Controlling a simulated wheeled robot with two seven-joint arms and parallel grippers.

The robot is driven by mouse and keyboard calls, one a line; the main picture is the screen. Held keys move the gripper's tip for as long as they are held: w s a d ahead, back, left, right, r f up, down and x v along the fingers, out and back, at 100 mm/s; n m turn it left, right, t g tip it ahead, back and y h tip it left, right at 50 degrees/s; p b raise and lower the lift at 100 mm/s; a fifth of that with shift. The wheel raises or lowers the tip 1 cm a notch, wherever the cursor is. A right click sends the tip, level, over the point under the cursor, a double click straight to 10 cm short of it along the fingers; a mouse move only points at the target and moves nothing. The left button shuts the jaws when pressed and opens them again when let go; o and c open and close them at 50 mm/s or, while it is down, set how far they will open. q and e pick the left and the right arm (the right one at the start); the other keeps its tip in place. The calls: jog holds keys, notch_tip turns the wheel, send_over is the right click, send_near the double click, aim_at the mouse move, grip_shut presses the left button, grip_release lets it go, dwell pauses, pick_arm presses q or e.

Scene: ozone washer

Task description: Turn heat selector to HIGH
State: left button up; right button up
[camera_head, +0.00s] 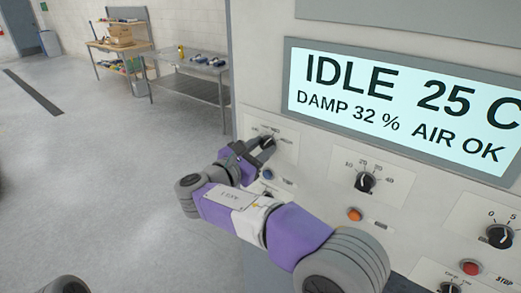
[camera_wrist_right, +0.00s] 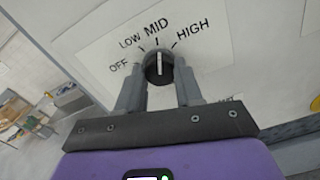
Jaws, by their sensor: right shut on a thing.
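The heat selector is a dark round knob (camera_wrist_right: 158,66) with a white pointer line, on a white plate marked OFF, LOW, MID and HIGH. In the wrist view its pointer lines up with the MID mark. My right gripper (camera_wrist_right: 160,80) is shut on the knob, one finger on each side. In the head view my right gripper (camera_head: 262,148) reaches the selector plate (camera_head: 288,133) at the panel's left, and its fingers hide most of the knob. My left gripper is not in view.
A lit display (camera_head: 400,110) reads IDLE 25 C, DAMP 32 %, AIR OK. To the right are a second dial (camera_head: 365,182), an orange button (camera_head: 354,214), another dial (camera_head: 499,236) and a red STOP button (camera_head: 472,267). A metal table (camera_head: 190,78) stands behind, with open floor at left.

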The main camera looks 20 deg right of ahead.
jog(key=m+b, duration=0.2)
jog(key=m, duration=0.1)
jog(key=shift+f+m, duration=0.1)
jog(key=shift+m, duration=0.2)
jog(key=shift+m+b, duration=0.95)
jog(key=shift+m, duration=0.65)
jog(key=o, duration=1)
jog(key=shift+o, duration=0.2)
jog(key=v, duration=0.7)
jog(key=shift+s+a+b, duration=0.2)
jog(key=shift+a+b, duration=0.05)
jog(key=shift+b, duration=0.05)
